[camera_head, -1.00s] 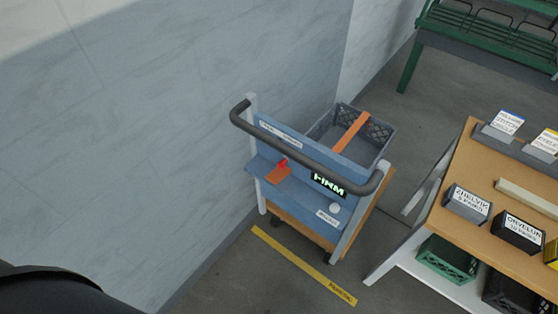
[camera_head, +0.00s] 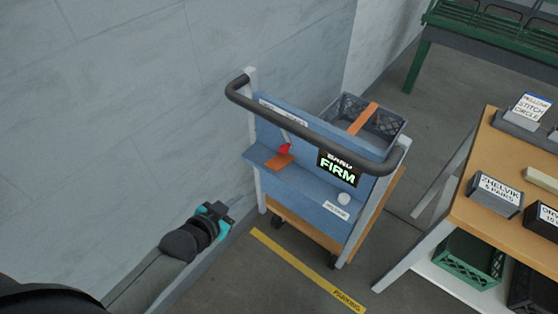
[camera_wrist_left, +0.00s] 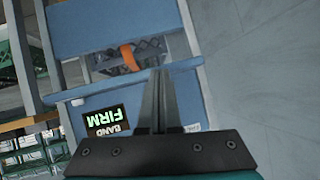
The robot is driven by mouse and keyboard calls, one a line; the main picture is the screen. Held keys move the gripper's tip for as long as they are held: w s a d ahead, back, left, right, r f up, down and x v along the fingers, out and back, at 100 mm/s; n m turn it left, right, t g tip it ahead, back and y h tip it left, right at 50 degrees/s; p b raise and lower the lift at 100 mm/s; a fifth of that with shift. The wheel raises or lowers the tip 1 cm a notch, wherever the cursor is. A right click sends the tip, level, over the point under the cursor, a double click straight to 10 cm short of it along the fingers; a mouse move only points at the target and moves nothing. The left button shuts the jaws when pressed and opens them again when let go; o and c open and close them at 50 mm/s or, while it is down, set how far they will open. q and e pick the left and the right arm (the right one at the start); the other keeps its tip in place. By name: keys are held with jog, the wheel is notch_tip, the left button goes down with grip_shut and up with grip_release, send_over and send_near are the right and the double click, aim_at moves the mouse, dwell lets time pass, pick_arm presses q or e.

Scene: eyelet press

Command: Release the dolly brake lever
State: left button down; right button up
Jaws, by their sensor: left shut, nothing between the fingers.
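The dolly (camera_head: 310,187) stands by the wall with its blue panel facing me and a dark handle bar (camera_head: 300,122) across the top. A red-knobbed lever (camera_head: 284,149) rises by an orange plate (camera_head: 280,162) on its ledge. A display (camera_head: 338,169) reads "BAND FIRM", and a pale round knob (camera_head: 344,198) sits below it. My left gripper (camera_head: 224,214) is shut and empty, low by the wall, left of the dolly and apart from it. In the left wrist view its closed fingers (camera_wrist_left: 159,76) overlap the blue panel, with the display (camera_wrist_left: 107,120) to their left. My right gripper is out of view.
A grey crate (camera_head: 346,105) with an orange strip sits on the dolly. A wooden-topped table (camera_head: 478,208) with labelled boxes is at the right. A yellow strip (camera_head: 300,265) marks the floor before the dolly.

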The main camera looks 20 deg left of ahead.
pick_arm(q)
jog(key=w+d+r+m+t+h+b, duration=0.1)
jog(key=d+r, duration=0.1)
jog(key=r, duration=0.5)
jog(key=w+d+r+m+t+h+b, duration=0.1)
jog(key=d+r+t+h+b, duration=0.1)
jog(key=r, duration=0.5)
jog(key=shift+w+d+m+t+b, duration=0.25)
jog(key=shift+d+m+t+b, duration=0.05)
jog(key=shift+d, duration=0.05)
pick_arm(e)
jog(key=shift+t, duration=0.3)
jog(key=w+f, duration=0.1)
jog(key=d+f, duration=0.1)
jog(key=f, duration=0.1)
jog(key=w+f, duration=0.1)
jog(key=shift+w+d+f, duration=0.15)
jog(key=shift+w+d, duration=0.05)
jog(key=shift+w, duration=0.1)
pick_arm(q)
jog(key=shift+w, duration=0.15)
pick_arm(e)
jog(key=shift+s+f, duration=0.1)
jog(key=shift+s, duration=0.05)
